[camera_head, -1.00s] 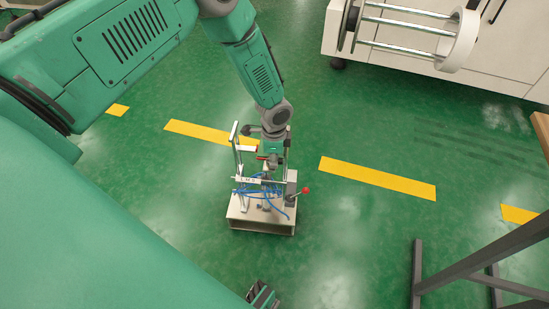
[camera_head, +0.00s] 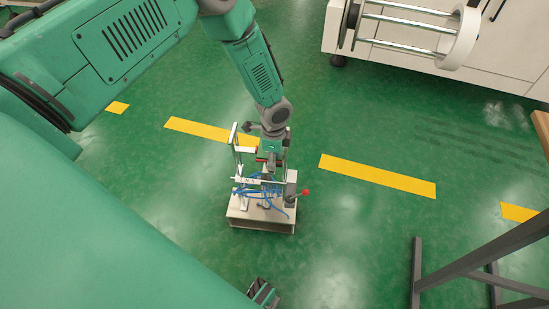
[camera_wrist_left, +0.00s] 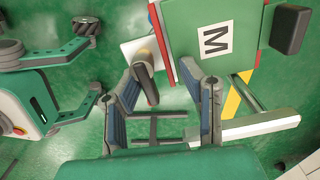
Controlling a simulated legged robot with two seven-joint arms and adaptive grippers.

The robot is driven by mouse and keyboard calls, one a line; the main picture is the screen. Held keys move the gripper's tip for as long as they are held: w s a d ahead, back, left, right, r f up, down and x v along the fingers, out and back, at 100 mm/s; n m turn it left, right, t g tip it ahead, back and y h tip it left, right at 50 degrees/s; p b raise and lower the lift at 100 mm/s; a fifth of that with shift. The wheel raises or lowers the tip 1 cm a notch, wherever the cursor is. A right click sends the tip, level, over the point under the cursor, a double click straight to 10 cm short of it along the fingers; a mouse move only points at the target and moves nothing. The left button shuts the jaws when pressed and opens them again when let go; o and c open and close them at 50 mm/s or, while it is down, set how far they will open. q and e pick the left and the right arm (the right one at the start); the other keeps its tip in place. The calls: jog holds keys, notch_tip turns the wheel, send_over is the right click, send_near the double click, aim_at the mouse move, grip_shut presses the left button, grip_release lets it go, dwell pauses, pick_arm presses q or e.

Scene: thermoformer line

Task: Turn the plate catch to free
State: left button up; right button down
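My left gripper (camera_head: 270,161) reaches down over a small fixture (camera_head: 262,213) on the floor. In the left wrist view, its two fingers (camera_wrist_left: 166,100) are apart. A dark grey lever (camera_wrist_left: 145,78), which looks like the plate catch, stands on a white piece (camera_wrist_left: 137,50) and reaches between the fingers, nearer the left one. I cannot tell whether they touch. A green plate (camera_wrist_left: 190,25) with an M label and red edge lies beyond the right finger. In the head view my arm and the frame hide the lever. My right gripper (camera_head: 263,294) seems to show at the bottom edge, its fingers unclear.
The fixture has upright rails (camera_head: 236,150), blue hoses and a red-knobbed lever (camera_head: 305,193). A dark metal frame (camera_head: 417,275) stands at lower right. A white machine with a roller (camera_head: 455,40) is at upper right. Green floor around the fixture is clear.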

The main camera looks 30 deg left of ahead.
pick_arm(q)
jog(key=shift+w+r, duration=0.1)
jog(key=shift+w, duration=0.05)
jog(key=shift+r, duration=0.25)
notch_tip(320, 180, up, 11)
dwell(0.4)
jog(key=shift+r, duration=0.1)
jog(key=s+d+f+n+h+p, duration=0.1)
jog(key=s+d+f+n, duration=0.2)
jog(key=s, duration=0.6)
jog(key=s+d+f+n+h+p, duration=0.1)
jog(key=s+d+f+n, duration=0.25)
jog(key=s, duration=0.55)
jog(key=s+a+n+y, duration=0.1)
jog(key=s+a+n, duration=0.1)
jog(key=s, duration=0.3)
jog(key=s+a+r+n+y, duration=0.1)
jog(key=s+a+n, duration=0.1)
jog(key=s+n, duration=0.2)
jog(key=s, duration=0.2)
jog(key=shift+s+a+r+t, duration=0.25)
jog(key=shift+s+a+t, duration=0.05)
jog(key=shift+a, duration=0.05)
